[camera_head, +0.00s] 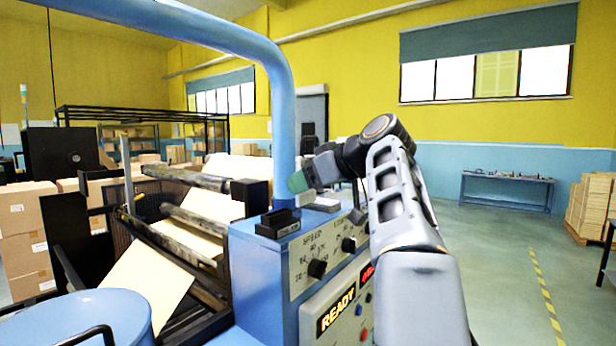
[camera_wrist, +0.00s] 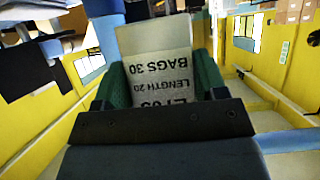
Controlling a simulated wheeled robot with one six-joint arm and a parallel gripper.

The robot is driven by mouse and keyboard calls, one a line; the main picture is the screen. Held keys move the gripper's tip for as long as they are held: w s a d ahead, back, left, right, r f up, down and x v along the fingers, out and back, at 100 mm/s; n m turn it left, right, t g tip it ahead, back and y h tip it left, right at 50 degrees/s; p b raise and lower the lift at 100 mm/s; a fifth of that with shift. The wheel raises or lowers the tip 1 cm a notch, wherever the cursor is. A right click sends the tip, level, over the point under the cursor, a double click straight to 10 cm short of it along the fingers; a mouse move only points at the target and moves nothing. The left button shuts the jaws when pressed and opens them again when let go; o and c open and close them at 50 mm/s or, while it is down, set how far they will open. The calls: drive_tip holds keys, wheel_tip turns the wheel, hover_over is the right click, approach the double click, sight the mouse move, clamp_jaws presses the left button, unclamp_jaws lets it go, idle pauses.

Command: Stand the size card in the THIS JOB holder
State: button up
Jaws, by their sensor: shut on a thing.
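The size card (camera_wrist: 160,72) is between the green fingers of my gripper (camera_wrist: 162,80) in the wrist view. Its dark print reads upside down, with "BAGS 30" and "LENGTH 20" legible and another line partly covered. In the head view my gripper (camera_head: 298,182) shows a green fingertip beside the blue pipe, above the machine's console; the card cannot be made out there. A black slotted holder (camera_head: 278,223) stands on the console top, below and left of my gripper. No THIS JOB label is readable, so I cannot tell whether this is that holder.
The blue console (camera_head: 262,262) has dials and a READY panel (camera_head: 340,308) on its front. The thick blue pipe (camera_head: 284,120) rises close to my gripper. Grey flat items (camera_head: 322,204) lie on the console top. Rollers with kraft paper (camera_head: 150,283) are at left.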

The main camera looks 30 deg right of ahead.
drive_tip(key=p, duration=0.2)
hover_over(281, 213)
drive_tip(key=shift+a+f, duration=0.1)
drive_tip(key=shift+f, duration=1.1)
drive_tip(key=shift+f+b, duration=0.9)
drive_tip(key=shift+b, duration=0.05)
drive_tip(key=shift+f+b, duration=0.5)
drive_tip(key=shift+f, duration=0.05)
drive_tip(key=o, duration=1.1)
drive_tip(key=shift+c, duration=0.2)
drive_tip(key=b+v, duration=0.1)
drive_tip(key=v, duration=1.2)
drive_tip(key=shift+s+r, duration=0.2)
drive_tip(key=shift+s, duration=0.15)
